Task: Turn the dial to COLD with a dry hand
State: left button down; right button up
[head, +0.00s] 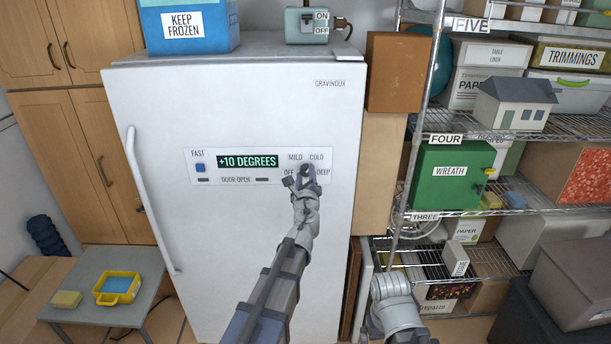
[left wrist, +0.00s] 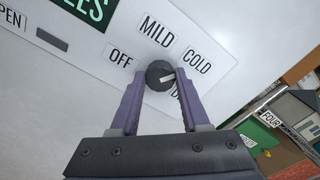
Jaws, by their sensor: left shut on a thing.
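The dial (head: 305,169) is a small dark round knob on the control strip (head: 235,181) of the white freezer (head: 240,260). In the left wrist view the dial (left wrist: 158,75) has a pale mark pointing right, toward the side with the COLD label (left wrist: 197,62). The MILD label (left wrist: 157,31) and OFF label (left wrist: 121,58) are clear, while DEEP is mostly hidden by a finger. My left gripper (head: 306,175) is shut on the dial, one purple finger on each side. My right gripper is out of view; only part of that arm shows.
A yellow tub (head: 117,287) with blue inside and a yellow sponge (head: 66,300) are on a small grey table (head: 95,312) at left. A wire shelf (head: 480,212) with boxes stands at right. A blue KEEP FROZEN box (head: 188,26) sits on the freezer.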

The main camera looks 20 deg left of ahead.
pick_arm(q)
jog(key=shift+c, duration=1.9)
grip_release()
jog(key=shift+s, duration=0.15)
jog(key=v, duration=0.7)
jog(key=shift+s, duration=0.3)
jog(key=shift+d, duration=0.2)
